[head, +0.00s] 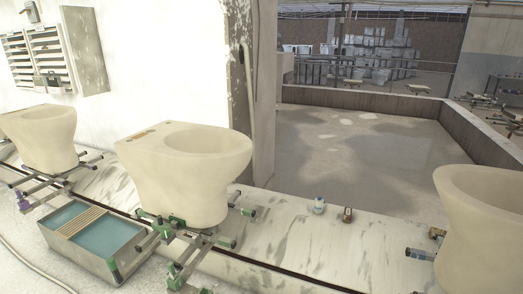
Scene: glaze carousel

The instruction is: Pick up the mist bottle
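Two small objects stand on the pale, stained ledge (300,238) right of the middle toilet bowl. One is a small whitish-blue container (319,205); the other is a small brown container with a light top (347,215). They stand close together but apart. Both are too small to tell for certain which, if either, is the mist bottle. A small purple thing (22,202) shows at the far left, also too small to name. My gripper is not in view.
Unglazed toilet bowls (185,170) stand on green-clamped metal frames along the ledge, with another bowl (485,215) at right. A grey tub (85,258) of bluish liquid with a slatted board sits at front left. A wall post (262,90) rises behind. The ledge around the two containers is clear.

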